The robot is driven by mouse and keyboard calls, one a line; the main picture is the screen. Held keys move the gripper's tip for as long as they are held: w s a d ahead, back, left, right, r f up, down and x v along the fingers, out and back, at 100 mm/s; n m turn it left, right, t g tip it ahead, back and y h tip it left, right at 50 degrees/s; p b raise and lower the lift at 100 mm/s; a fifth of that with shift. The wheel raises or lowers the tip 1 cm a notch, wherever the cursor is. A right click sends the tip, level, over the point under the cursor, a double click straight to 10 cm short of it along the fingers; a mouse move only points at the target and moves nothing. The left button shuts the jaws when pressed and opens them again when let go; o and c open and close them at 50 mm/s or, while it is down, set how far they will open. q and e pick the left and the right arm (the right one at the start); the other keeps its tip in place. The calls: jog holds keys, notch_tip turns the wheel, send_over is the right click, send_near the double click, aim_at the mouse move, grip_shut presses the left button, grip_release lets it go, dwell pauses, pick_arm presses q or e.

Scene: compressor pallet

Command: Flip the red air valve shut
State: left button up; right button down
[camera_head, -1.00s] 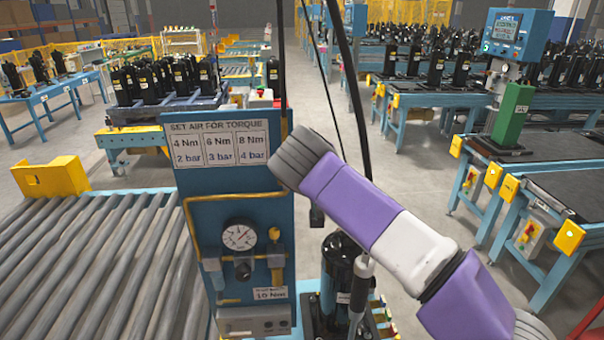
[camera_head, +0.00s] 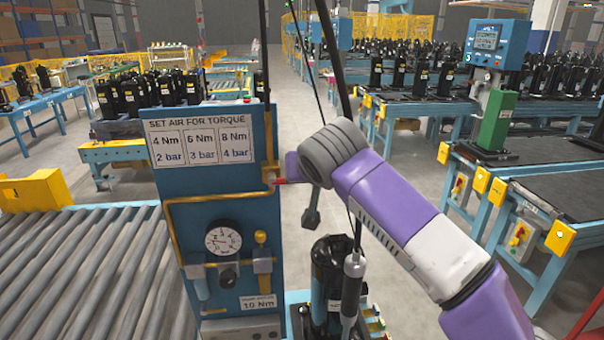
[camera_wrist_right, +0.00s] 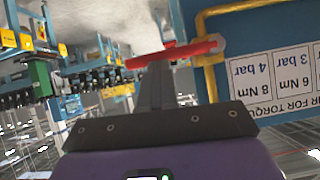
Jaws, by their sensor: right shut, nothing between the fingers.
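The red air valve's handle (camera_wrist_right: 185,52) sticks out sideways from the yellow pipe at the panel's edge in the right wrist view. In the head view only a small red piece of it (camera_head: 281,181) shows beside the panel's right edge; my right wrist hides the rest. My right gripper (camera_wrist_right: 157,72) is shut and empty, its fingertips right at the red handle. I cannot tell whether they touch it. The left gripper is not in view.
The blue panel (camera_head: 210,185) carries a torque chart (camera_head: 203,141), a pressure gauge (camera_head: 223,239) and yellow piping. A black compressor (camera_head: 330,275) and a hanging tool (camera_head: 353,275) are below my right arm. A roller conveyor (camera_head: 75,270) lies to the left.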

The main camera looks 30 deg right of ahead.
jog(key=w+r+p+v, duration=0.1)
jog(key=p+v, duration=0.3)
jog(key=v, duration=0.9)
jog(key=shift+w+r+p, duration=0.3)
jog(key=shift+r+p, duration=0.1)
jog(key=shift+r, duration=0.2)
jog(key=shift+d+f, duration=0.1)
